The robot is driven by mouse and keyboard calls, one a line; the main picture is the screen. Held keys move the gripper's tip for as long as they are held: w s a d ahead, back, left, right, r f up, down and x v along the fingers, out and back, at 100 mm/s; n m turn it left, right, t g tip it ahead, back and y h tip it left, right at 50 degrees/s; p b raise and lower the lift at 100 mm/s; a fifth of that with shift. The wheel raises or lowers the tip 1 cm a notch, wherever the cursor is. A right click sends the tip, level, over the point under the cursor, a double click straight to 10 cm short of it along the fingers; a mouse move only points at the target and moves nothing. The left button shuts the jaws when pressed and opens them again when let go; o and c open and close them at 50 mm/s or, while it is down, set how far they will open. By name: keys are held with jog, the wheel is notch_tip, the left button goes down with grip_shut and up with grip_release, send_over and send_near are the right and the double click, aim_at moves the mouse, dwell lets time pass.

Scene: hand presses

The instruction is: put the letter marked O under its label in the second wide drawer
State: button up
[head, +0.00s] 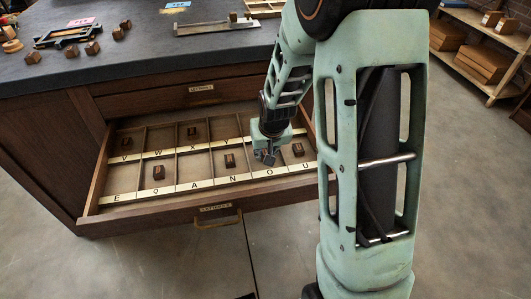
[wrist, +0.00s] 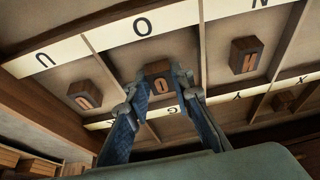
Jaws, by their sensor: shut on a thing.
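My gripper (head: 267,157) is down over the front-row compartment labelled O. In the wrist view its two fingers (wrist: 165,90) are shut on a small dark wooden letter block (wrist: 158,70), whose pale face mark looks like an O. The block is in line with the O label (wrist: 142,25), between the U and N compartments. I cannot tell whether it touches the drawer floor. In the head view my gripper hides most of the block.
A U block (wrist: 85,95) and an N block (wrist: 248,56) sit in the compartments either side. Other blocks stand in the drawer, including one near Q (head: 158,172). The dark worktop (head: 130,60) above holds several loose blocks and tools.

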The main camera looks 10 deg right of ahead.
jog(key=shift+f, duration=0.15)
jog(key=o, duration=0.8)
jog(key=p+v, duration=0.3)
jog(key=v, duration=0.9)
